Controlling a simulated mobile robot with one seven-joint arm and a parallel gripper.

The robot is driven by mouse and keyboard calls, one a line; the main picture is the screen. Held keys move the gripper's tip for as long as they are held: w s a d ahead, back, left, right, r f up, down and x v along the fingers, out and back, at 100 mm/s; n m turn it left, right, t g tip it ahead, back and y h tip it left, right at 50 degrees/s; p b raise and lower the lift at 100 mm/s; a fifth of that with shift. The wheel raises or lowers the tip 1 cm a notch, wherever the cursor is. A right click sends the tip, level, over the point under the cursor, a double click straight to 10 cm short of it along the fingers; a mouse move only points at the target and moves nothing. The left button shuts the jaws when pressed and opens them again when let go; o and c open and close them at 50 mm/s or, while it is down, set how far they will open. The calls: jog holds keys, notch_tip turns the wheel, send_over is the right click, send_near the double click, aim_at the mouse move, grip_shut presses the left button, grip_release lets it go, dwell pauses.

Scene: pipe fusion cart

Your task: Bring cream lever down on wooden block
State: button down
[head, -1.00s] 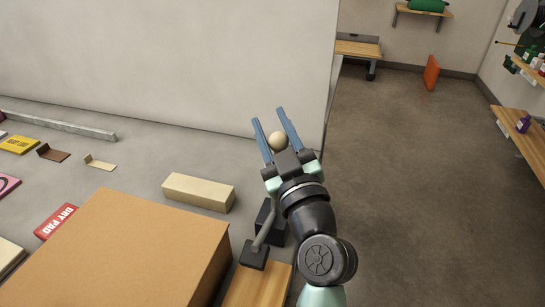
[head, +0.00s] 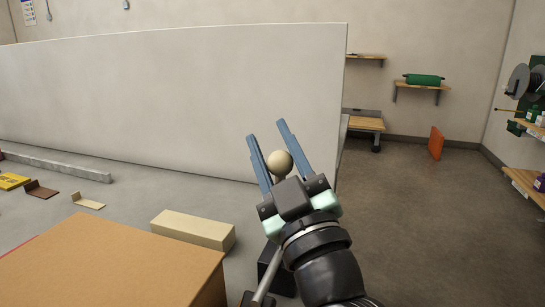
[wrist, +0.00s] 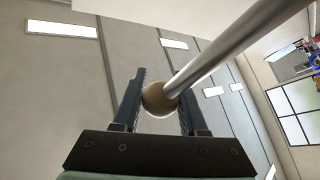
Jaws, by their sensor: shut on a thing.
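The lever is a grey metal rod (head: 265,285) with a round cream knob (head: 280,162) at its end. My gripper (head: 266,130) is shut on the knob, its two blue fingers on either side. The wrist view also shows the knob (wrist: 160,99) between the fingers, with the rod (wrist: 235,45) running off to the upper right. A pale wooden block (head: 192,230) lies on the grey surface, left of and below my gripper in the head view. The knob is held above the surface, apart from the block. The lever's lower end is partly hidden by my wrist and the picture edge.
A large cardboard box (head: 110,265) fills the lower left, close to the block. A dark base (head: 275,270) stands by the lever. A white wall panel (head: 190,100) rises behind. Brown and cream angled pieces (head: 88,201) lie at left. Open floor (head: 420,220) is at right.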

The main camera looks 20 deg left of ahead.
jog(key=shift+s+a+f, duration=0.15)
jog(key=shift+f, duration=0.05)
jog(key=shift+c, duration=2.3)
grip_release()
jog(key=shift+s+r, duration=0.15)
jog(key=shift+s, duration=0.05)
jog(key=shift+w, duration=0.1)
jog(key=b+v, duration=0.3)
jog(key=v, duration=1)
